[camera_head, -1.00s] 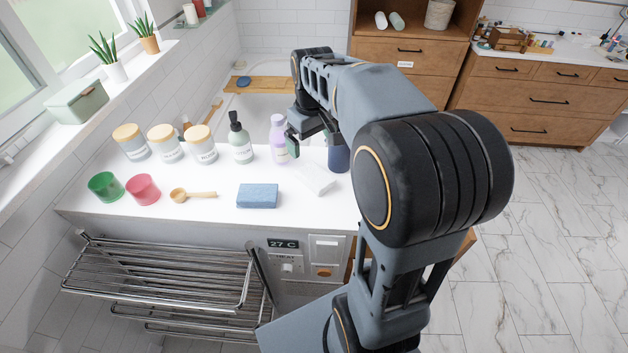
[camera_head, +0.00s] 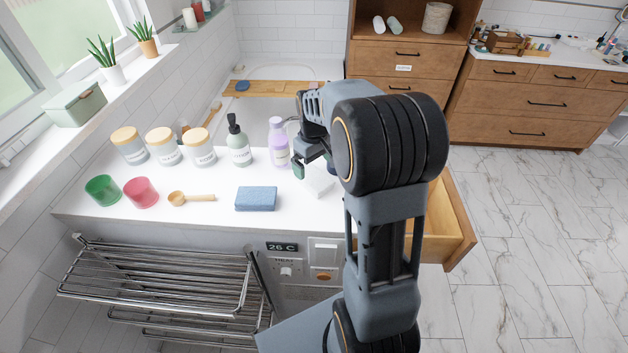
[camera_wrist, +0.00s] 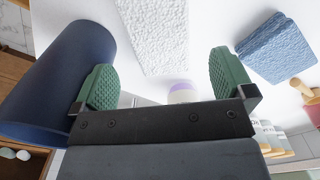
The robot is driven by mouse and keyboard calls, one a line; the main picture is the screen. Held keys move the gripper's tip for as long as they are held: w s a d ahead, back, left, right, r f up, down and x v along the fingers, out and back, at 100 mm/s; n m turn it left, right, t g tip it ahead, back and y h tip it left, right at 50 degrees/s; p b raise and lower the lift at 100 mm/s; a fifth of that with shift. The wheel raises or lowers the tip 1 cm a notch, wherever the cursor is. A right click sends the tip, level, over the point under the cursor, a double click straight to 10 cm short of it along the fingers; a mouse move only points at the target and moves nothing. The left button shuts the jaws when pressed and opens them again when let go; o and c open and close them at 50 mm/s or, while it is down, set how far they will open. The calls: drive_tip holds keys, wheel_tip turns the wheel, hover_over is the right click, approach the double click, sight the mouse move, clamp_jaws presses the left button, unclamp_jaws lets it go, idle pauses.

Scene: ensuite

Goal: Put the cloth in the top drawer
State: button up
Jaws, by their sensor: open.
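A white, textured, flat piece that looks like the folded cloth (camera_head: 318,185) lies on the white counter. In the wrist view the cloth (camera_wrist: 160,35) lies ahead of the fingers, roughly midway between them. My gripper (camera_head: 314,168) is open and empty just above and behind the cloth; its green finger pads show wide apart in the wrist view (camera_wrist: 166,82). It does not visibly touch the cloth. An open wooden drawer (camera_head: 455,222) sticks out at the counter's right end, partly hidden by my arm.
A purple bottle (camera_head: 278,143) and a soap dispenser (camera_head: 238,145) stand behind. A navy cylinder (camera_wrist: 65,75) stands close beside one finger. A metal rack (camera_head: 160,280) hangs in front; the floor at right is clear.

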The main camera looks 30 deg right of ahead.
sight(314, 177)
drive_tip(key=shift+f, duration=2.4)
drive_tip(key=c, duration=1.1)
drive_tip(key=shift+o, duration=0.2)
drive_tip(key=shift+r, duration=0.1)
